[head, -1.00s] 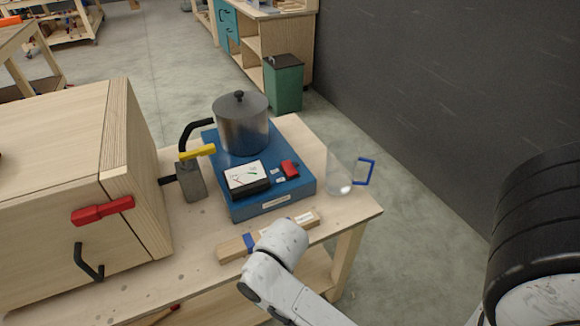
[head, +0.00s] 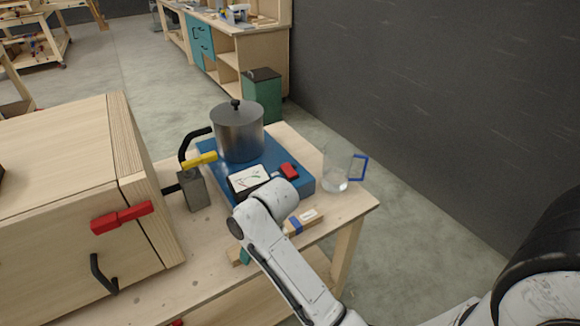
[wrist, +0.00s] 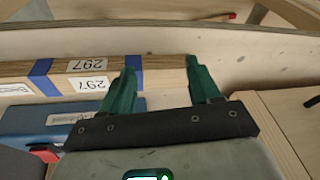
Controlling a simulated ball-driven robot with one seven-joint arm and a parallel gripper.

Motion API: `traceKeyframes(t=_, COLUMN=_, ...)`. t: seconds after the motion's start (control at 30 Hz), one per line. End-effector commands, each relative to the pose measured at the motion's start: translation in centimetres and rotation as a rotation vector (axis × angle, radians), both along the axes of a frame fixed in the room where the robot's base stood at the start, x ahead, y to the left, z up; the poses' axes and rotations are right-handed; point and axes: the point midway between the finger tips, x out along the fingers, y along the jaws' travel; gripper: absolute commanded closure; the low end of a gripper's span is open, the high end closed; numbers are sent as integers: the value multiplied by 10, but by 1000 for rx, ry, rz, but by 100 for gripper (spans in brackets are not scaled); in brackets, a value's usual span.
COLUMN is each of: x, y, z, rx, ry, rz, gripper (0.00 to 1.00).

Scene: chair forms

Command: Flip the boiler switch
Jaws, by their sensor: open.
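The boiler is a blue base (head: 304,187) carrying a steel pot (head: 238,133), a dial gauge (head: 250,179) and a red switch (head: 289,170). The red switch also shows at the lower left of the wrist view (wrist: 44,152), where the blue base (wrist: 40,118) is partly cut off. My gripper (wrist: 160,72) is open, its two green fingers apart and pointing toward a wooden bar (wrist: 75,76) with blue bands. In the head view my arm covers the base's front edge and most of the fingers; the bar (head: 303,220) lies in front of the base.
A clear jug (head: 336,172) with a blue handle stands right of the base. A wooden cabinet (head: 60,185) with a red latch (head: 122,217) fills the table's left.

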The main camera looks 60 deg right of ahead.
Motion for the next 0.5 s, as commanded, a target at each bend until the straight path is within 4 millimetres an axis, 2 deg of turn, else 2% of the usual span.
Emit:
traceKeyframes(t=0.3, x=17, y=-32, z=14, rx=-10, ry=-23, rz=-36, gripper=38)
traceKeyframes(t=0.5, x=33, y=-74, z=33, rx=-27, ry=-45, rz=-78, gripper=38)
